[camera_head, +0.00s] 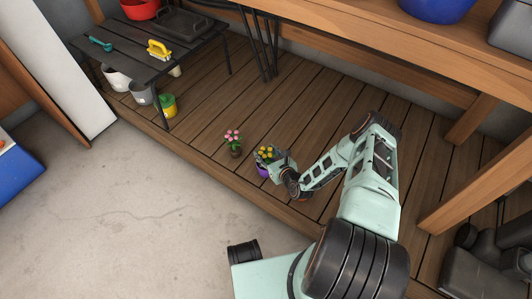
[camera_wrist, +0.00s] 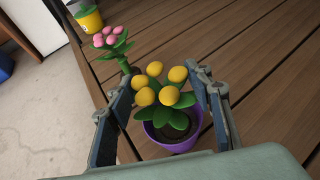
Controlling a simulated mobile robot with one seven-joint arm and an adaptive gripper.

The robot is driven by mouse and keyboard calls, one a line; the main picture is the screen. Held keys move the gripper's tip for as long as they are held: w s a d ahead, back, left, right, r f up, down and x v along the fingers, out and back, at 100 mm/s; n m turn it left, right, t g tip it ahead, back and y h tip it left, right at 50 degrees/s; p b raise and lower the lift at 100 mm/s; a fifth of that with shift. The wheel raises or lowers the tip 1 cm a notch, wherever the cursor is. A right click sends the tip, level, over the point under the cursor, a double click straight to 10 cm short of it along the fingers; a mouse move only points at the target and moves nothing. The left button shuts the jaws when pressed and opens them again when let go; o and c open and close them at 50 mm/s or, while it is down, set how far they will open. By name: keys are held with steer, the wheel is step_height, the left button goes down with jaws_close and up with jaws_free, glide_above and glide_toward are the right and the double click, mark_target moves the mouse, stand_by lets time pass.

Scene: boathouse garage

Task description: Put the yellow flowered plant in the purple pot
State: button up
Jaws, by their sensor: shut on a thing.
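The yellow flowered plant (camera_head: 265,152) has several round yellow blooms and green leaves; it also shows in the wrist view (camera_wrist: 172,97). My gripper (camera_head: 278,164) is shut on it, with one finger on each side of the plant in the wrist view (camera_wrist: 165,84). The purple pot (camera_head: 262,171) stands on the wooden deck beneath the plant. In the wrist view the pot (camera_wrist: 178,150) shows dark soil at its right, and the leaves cover its left part. The plant's base is hidden, so I cannot tell whether it touches the soil.
A pink flowered plant (camera_head: 234,142) stands on the deck just left of the purple pot. A dark table (camera_head: 130,50) with tools stands at the back left, with buckets (camera_head: 141,93) below. A wooden workbench (camera_head: 440,55) is on the right. The deck's front edge is close.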

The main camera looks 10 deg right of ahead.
steer(key=o, duration=1.8)
steer(key=shift+f, duration=0.1)
step_height(320, 180, up, 10)
steer(key=shift+r, duration=0.1)
jaws_close()
stand_by(0.7)
